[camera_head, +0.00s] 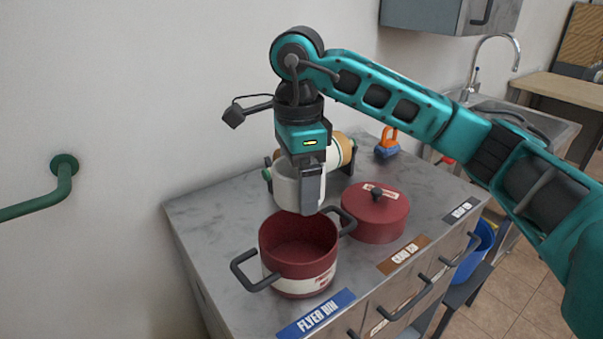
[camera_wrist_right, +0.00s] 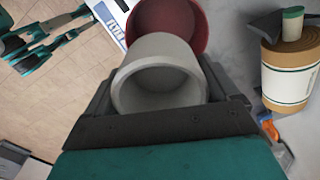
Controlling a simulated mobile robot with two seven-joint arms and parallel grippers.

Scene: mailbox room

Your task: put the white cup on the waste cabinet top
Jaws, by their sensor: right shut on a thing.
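The white cup (camera_head: 288,188) is held in my right gripper (camera_head: 300,185), which points down above the waste cabinet top (camera_head: 200,225). In the right wrist view the pale cup (camera_wrist_right: 158,75) sits between the fingers of the right gripper (camera_wrist_right: 160,105), its open mouth facing the camera. In the head view the cup is just behind and above the open red pot (camera_head: 298,270); whether it touches anything below is hidden. The red pot also shows beyond the cup in the right wrist view (camera_wrist_right: 170,18). My left gripper is not in the head view.
A lidded red pot (camera_head: 375,215) stands to the right on the cabinet top. A roll-like tan and white object (camera_head: 342,150) lies behind the cup, and an orange and blue item (camera_head: 387,145) stands at the back. Bare top lies at the left. A sink (camera_head: 515,120) is beyond.

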